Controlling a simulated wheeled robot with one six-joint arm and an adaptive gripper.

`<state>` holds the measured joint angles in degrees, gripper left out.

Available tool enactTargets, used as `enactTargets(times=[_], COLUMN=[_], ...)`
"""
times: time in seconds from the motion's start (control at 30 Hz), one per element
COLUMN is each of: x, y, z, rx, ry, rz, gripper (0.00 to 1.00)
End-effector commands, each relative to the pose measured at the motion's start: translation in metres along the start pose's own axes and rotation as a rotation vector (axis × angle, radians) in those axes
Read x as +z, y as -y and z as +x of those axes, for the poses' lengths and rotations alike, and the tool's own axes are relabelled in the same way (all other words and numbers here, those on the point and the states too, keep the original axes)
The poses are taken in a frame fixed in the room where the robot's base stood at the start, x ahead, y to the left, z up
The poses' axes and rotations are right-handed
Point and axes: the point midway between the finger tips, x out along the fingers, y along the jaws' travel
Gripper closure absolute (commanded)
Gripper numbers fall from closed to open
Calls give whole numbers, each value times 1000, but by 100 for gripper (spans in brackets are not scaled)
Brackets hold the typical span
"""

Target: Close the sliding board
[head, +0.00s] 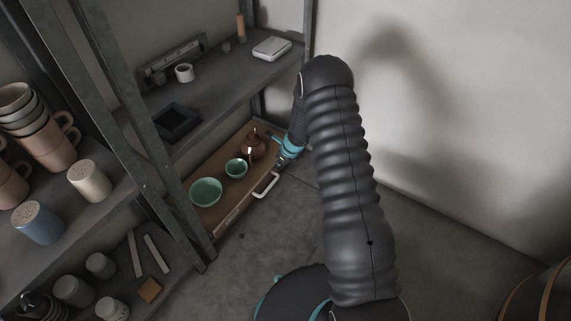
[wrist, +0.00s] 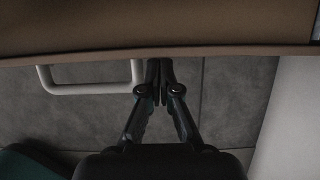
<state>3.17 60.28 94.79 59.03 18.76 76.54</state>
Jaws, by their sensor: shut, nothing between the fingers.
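The sliding board (head: 219,203) is a brown wooden pull-out board low in the shelf unit, with a white handle (head: 266,186) on its front edge. It carries two green bowls (head: 205,192) and a reddish-brown teapot (head: 253,146). In the wrist view the board's edge (wrist: 200,50) runs across the top and the white handle (wrist: 90,88) hangs at the left. My gripper (wrist: 159,66) is shut and empty, its fingertips at the board's front edge, just right of the handle. Whether they touch the edge I cannot tell. In the head view the fingertips are small and partly hidden.
A grey shelf (head: 215,90) with a black tray (head: 173,122) and a white box (head: 271,48) is above the board. A metal post (head: 160,190) stands left of it. Cups stand on the left shelves. The grey floor (head: 260,240) in front is clear; a pale wall (head: 450,90) is at right.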

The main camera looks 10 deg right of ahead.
Motion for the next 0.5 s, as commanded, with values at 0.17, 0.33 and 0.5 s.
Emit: enactTargets(times=[0.17,0.33,0.5], x=[1,-6,-27], y=[-2,0,3], z=[1,0,-6], rx=[2,1,1], ry=[0,0,0], rz=[-4,-2,-2], gripper=[100,100,100])
